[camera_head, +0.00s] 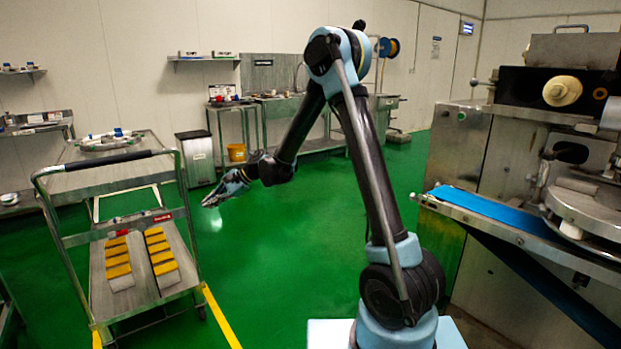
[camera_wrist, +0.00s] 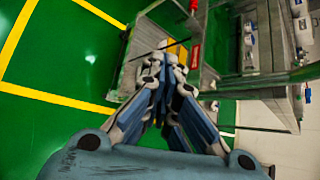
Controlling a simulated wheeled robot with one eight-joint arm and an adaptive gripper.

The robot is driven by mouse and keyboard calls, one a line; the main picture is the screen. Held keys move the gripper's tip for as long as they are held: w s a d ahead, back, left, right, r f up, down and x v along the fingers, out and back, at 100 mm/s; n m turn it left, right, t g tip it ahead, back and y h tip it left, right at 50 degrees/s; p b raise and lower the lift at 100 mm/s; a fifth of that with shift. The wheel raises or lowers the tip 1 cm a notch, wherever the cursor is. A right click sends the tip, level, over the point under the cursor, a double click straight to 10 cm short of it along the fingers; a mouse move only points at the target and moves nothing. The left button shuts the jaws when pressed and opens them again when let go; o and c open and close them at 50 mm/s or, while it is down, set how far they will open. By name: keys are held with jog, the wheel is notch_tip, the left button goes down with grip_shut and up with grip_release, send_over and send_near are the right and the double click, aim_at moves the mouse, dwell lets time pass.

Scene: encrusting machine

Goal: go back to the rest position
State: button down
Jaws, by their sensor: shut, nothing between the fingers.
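My arm rises in the middle of the head view, bends at a high elbow and reaches down to the left. My gripper (camera_head: 212,201) hangs in the air just right of the trolley, pointing left and down. In the wrist view its two blue-grey fingers close together at the tips (camera_wrist: 167,62), with nothing held between them. The wrist view shows part of the trolley frame (camera_wrist: 190,45) beyond the fingertips.
A metal trolley (camera_head: 179,293) at left carries two rows of yellow-topped blocks (camera_head: 118,265). The encrusting machine (camera_head: 463,140) with a blue belt (camera_head: 500,211) stands at right. A bin (camera_head: 198,158) and benches line the back wall. Green floor (camera_head: 290,260) between is clear.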

jog(key=s+d+r+n+t+h, duration=0.1)
jog(key=s+d+r+h, duration=0.15)
jog(key=d, duration=0.75)
jog(key=s+d+r+n+t+h, duration=0.1)
jog(key=s+d+r+n, duration=0.15)
jog(key=d, duration=0.75)
jog(key=s+d+r+t+h, duration=0.1)
jog(key=s+d+r, duration=0.2)
jog(key=d, duration=0.7)
jog(key=s+d+f+n+h, duration=0.2)
jog(key=s+d+f+h, duration=0.1)
jog(key=s+d, duration=0.7)
jog(key=s+d+f+n+t+h, duration=0.1)
jog(key=s+d+f+n+h, duration=0.1)
jog(key=s+d+f, duration=0.4)
jog(key=s+d+h, duration=0.1)
jog(key=s+d, duration=0.4)
jog(key=d, duration=0.4)
jog(key=shift+d+f, duration=0.2)
jog(key=shift+s+a+n, duration=0.1)
jog(key=shift+n, duration=0.15)
